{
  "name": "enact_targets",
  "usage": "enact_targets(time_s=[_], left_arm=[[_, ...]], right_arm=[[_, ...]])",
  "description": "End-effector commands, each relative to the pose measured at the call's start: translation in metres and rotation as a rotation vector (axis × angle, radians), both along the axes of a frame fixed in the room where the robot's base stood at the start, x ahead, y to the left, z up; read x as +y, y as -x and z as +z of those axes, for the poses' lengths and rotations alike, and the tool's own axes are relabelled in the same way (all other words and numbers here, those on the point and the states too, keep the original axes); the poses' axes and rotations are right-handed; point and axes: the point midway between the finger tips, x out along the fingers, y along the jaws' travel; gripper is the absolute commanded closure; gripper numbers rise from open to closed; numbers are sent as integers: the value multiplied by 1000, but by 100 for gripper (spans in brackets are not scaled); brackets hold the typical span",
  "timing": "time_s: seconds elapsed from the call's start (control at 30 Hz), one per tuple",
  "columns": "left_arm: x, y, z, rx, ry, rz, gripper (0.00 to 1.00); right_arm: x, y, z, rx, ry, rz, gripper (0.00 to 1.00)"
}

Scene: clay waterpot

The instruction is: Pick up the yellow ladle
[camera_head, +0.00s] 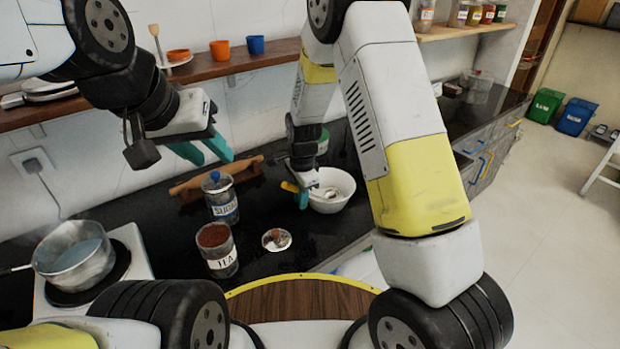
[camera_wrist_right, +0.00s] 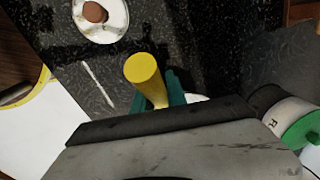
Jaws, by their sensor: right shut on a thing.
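The yellow ladle's handle (camera_head: 289,187) shows beside my right gripper (camera_head: 303,191), at the left side of a white bowl (camera_head: 333,189). In the right wrist view the thick yellow handle (camera_wrist_right: 143,70) sticks out from between the teal fingers of my right gripper (camera_wrist_right: 160,98). That gripper is shut on it. The ladle's far end is hidden; I cannot tell whether it touches the bowl. My left gripper (camera_head: 204,150) is open and empty, above the counter near the wall.
A sugar jar (camera_head: 220,198), a tea jar (camera_head: 216,250), a small round lid or dish (camera_head: 276,240) and a rolling pin (camera_head: 213,176) are on the dark counter. A pot (camera_head: 75,256) sits on a burner at left. A wooden shelf (camera_head: 250,62) runs behind.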

Motion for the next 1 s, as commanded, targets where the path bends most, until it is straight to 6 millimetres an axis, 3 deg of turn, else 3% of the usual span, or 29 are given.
enact_targets(time_s=[0.17,0.63,1.0], left_arm=[[0,0,0,0,0,0,64],[0,0,0,0,0,0,64],[0,0,0,0,0,0,64]], right_arm=[[0,-1,7,-2,-1,0,100],[0,-1,90,-3,-1,0,100],[0,0,100,0,0,0,100]])
